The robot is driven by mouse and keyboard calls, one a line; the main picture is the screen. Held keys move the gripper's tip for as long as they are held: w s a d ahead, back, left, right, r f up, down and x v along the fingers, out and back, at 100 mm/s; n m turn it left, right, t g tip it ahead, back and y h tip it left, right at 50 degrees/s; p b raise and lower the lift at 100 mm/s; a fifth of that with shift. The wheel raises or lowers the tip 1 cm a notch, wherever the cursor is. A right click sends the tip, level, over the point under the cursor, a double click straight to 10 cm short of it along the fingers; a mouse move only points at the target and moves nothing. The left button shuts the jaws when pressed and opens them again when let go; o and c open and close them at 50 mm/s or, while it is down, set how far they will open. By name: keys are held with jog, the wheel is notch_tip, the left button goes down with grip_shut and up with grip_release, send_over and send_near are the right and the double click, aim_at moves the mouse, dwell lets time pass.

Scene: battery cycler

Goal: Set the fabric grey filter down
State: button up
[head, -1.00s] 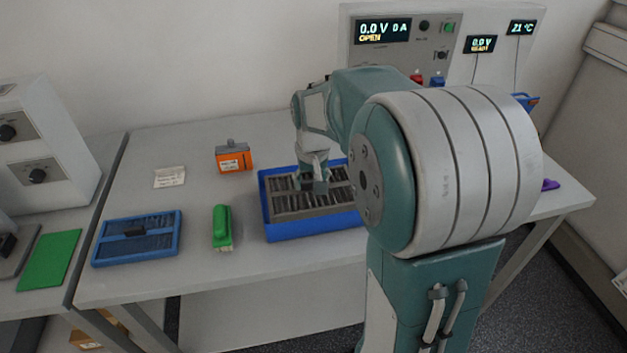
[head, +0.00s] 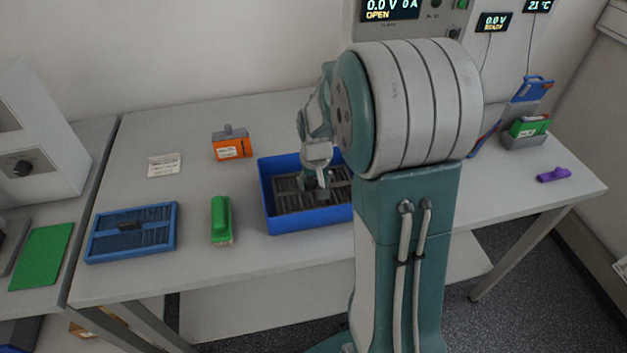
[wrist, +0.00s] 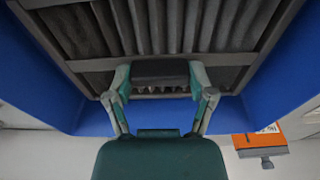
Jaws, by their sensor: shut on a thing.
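The grey filter (head: 288,203) has a grey frame and dark pleats. It lies inside the blue bin (head: 267,217), below the bin's rim. In the wrist view the filter (wrist: 180,25) fills the upper middle, with blue bin walls (wrist: 45,85) on both sides. My gripper (head: 318,190) reaches down into the bin and is shut on the filter. In the wrist view my gripper (wrist: 160,78) is at the filter's frame and hides part of it. Whether the filter touches the bin floor cannot be told.
A blue-framed filter (head: 133,250) and a green-handled brush-like tool (head: 221,215) lie left of the bin. An orange box (head: 232,146) and a white label card (head: 164,165) are behind. A purple item (head: 553,175) lies at the right.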

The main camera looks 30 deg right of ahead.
jog(key=shift+f, duration=0.1)
jog(key=o, duration=1.1)
jog(key=shift+c, duration=0.2)
jog(key=shift+o, duration=0.2)
jog(key=shift+d, duration=0.2)
notch_tip(320, 180, up, 12)
jog(key=s, duration=0.1)
jog(key=s+a+r+n+t, duration=0.1)
jog(key=s+a+r+t, duration=0.1)
jog(key=s+a, duration=0.4)
jog(key=s+a+r+n+t, duration=0.2)
jog(key=s+a, duration=0.4)
jog(key=s, duration=0.6)
jog(key=shift+s+a+r, duration=0.15)
jog(key=shift+a+r, duration=0.25)
jog(key=shift+r, duration=0.45)
